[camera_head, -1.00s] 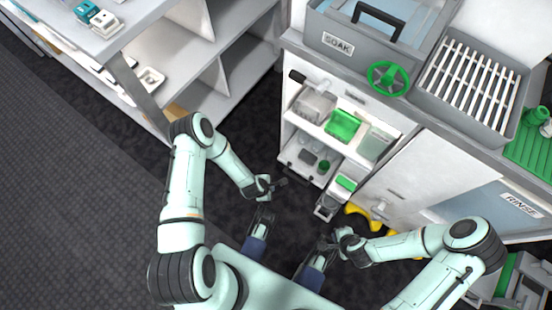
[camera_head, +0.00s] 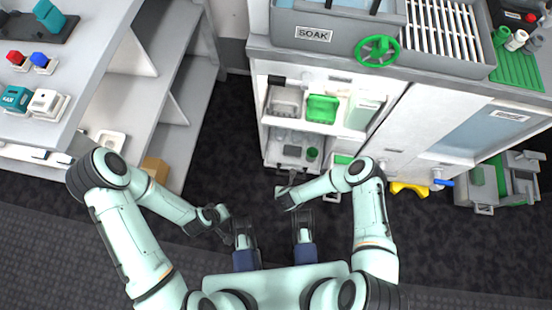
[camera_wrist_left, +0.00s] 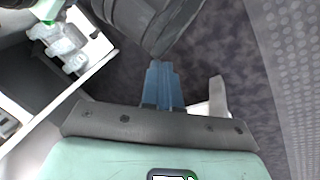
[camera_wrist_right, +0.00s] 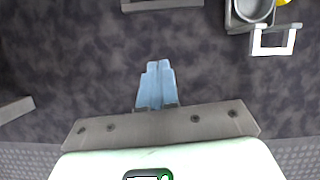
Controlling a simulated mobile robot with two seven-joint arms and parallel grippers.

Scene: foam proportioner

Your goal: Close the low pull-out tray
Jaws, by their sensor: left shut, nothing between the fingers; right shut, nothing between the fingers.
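The low pull-out tray (camera_head: 270,154) is at the bottom of the white cabinet under the soak basin and sticks out. It holds small grey items and a green cup (camera_head: 312,154). A grey bar, apparently its handle, shows at the top edge of the right wrist view (camera_wrist_right: 160,4). My right gripper (camera_head: 283,195) is shut and empty, low in front of the tray; its blue fingers (camera_wrist_right: 157,84) point toward the bar with floor between. My left gripper (camera_head: 222,224) is shut and empty, farther left over the floor. My right arm hides some of the area right of the tray.
An upper shelf with a green bin (camera_head: 322,108) is above the tray. A narrow pull-out with a cup and white handle (camera_wrist_right: 272,42) is to its right, near a yellow foot (camera_head: 408,188). A grey shelf unit (camera_head: 150,100) stands left.

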